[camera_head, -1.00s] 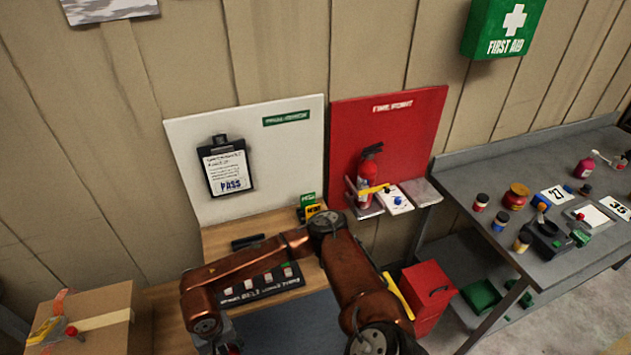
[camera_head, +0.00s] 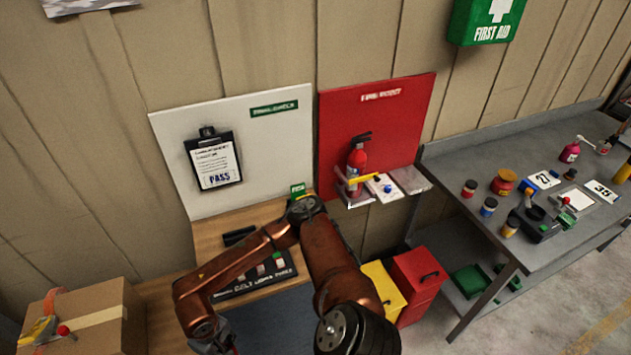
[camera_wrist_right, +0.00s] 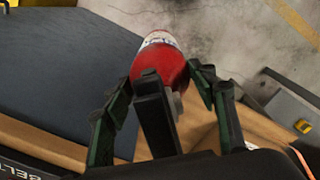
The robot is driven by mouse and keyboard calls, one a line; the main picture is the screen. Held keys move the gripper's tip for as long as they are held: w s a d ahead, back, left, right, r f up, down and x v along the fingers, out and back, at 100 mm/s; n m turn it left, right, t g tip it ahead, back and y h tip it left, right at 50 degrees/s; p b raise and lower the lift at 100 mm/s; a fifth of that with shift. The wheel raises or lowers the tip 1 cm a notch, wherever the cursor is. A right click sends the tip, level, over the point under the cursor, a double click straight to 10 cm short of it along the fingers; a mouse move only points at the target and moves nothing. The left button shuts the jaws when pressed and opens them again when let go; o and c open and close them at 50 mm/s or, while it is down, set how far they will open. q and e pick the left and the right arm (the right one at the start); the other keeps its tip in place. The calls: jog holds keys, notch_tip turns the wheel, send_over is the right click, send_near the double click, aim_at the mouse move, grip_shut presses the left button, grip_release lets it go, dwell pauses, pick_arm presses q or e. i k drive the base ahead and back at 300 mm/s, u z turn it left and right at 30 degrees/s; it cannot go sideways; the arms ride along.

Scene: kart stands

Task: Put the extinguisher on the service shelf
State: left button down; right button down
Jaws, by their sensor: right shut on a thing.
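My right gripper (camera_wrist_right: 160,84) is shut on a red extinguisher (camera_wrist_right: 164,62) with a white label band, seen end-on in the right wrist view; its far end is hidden. In the head view my right arm folds down to the lower left, and only a sliver of the gripper shows at the bottom edge. Another red extinguisher (camera_head: 356,162) stands upright on the left part of a small metal shelf (camera_head: 411,181) below the red fire point board (camera_head: 378,115). No label marks which shelf is the service shelf. My left gripper is out of view.
A white board with a clipboard (camera_head: 214,164) stands left of the red board. Yellow and red boxes (camera_head: 419,281) sit below the shelf. A grey bench (camera_head: 460,160) with jars and cards is right. A cardboard box (camera_head: 95,325) is lower left.

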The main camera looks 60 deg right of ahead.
aim_at(415, 183)
jog(key=u, duration=1.3)
jog(key=k, duration=1.95)
jog(key=z, duration=2.65)
jog(key=i, duration=1)
jog(key=u, duration=0.05)
